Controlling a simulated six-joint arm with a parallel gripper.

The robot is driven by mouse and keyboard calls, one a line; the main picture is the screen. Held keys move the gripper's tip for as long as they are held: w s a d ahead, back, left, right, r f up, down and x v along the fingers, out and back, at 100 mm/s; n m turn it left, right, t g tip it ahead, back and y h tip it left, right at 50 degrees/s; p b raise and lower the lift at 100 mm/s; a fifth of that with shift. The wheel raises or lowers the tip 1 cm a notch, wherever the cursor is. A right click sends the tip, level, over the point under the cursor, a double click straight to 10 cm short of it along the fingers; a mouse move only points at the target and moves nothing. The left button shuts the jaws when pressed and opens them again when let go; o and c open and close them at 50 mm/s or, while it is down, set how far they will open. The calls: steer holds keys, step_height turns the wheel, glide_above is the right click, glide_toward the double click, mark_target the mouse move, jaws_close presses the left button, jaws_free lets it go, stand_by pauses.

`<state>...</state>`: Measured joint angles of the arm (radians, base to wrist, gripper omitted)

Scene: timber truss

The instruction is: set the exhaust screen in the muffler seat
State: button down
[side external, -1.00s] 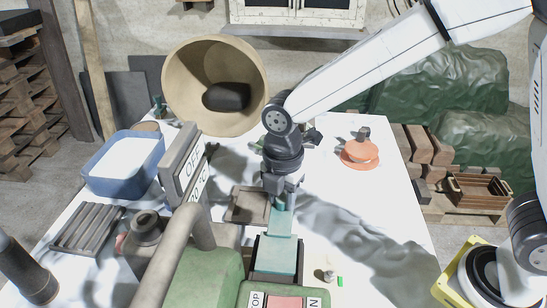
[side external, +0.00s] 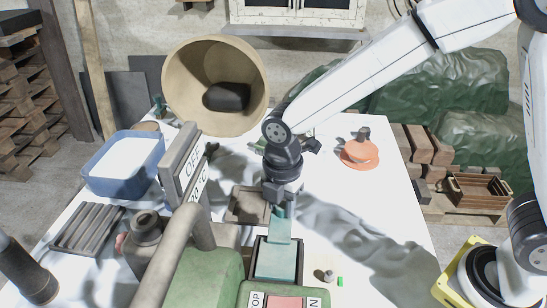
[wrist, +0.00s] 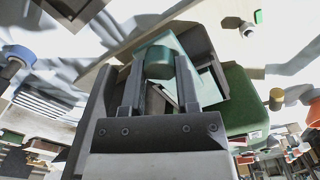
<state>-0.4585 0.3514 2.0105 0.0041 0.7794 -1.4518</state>
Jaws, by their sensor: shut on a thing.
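The exhaust screen appears to be the teal piece (side external: 277,259), with a flat plate and a raised teal grip part. My gripper (side external: 281,205) is shut on the grip part, above the bench. In the wrist view my gripper (wrist: 158,75) has its two fingers on either side of the rounded teal grip (wrist: 158,62). The teal plate lies over a dark rectangular frame (side external: 254,273), which looks like the muffler seat. The frame's edges show around the plate. I cannot tell whether the plate rests fully inside it.
A shallow dark square tray (side external: 236,207) lies left of the gripper. The white bench is fairly clear to the right.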

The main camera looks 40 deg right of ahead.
steer(key=shift+f, duration=0.15)
steer(key=shift+c, duration=1.4)
jaws_free()
steer(key=shift+r, duration=3.95)
